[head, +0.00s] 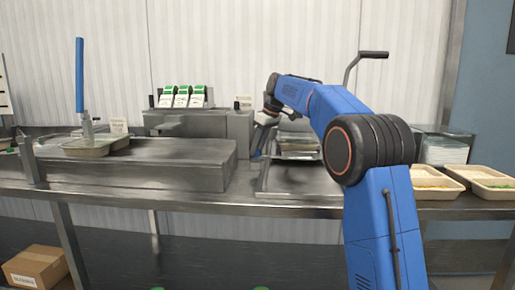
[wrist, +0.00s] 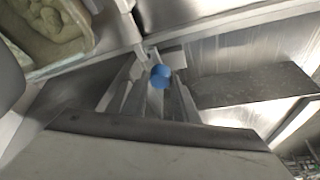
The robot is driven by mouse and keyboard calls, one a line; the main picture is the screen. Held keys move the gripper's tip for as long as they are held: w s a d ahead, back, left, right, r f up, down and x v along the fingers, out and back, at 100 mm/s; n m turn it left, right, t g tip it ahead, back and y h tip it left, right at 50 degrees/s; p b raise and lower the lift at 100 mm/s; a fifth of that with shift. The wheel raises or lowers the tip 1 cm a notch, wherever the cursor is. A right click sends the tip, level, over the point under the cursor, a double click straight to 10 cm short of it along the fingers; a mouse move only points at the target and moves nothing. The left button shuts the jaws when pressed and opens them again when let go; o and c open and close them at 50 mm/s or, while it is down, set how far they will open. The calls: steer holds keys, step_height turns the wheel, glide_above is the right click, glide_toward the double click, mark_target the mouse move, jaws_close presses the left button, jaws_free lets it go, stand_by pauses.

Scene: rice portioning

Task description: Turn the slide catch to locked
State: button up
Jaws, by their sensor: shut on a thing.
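The slide catch shows as a small round blue knob (wrist: 160,76) in the wrist view, set among narrow grey metal parts. My gripper (wrist: 158,92) has its fingers closed on the knob, close to the metal around it. In the head view my arm reaches over the counter, and my gripper (head: 262,138) is low at the right side of the grey machine (head: 240,128). The catch is too small there to make out, and its locked or unlocked position cannot be told.
A steel tray (head: 297,180) lies right of the machine. Food trays (head: 490,186) stand at the far right. A raised steel platform (head: 150,172) with a container (head: 86,148) and an upright blue handle (head: 79,75) is on the left. A cardboard box (head: 36,265) sits below.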

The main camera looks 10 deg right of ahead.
stand_by(0.4)
steer(key=o, duration=1.1)
steer(key=shift+c, duration=0.2)
steer(key=v, duration=1.7)
steer(key=shift+r, duration=0.15)
steer(key=shift+s+d, duration=0.1)
steer(key=shift+d, duration=0.05)
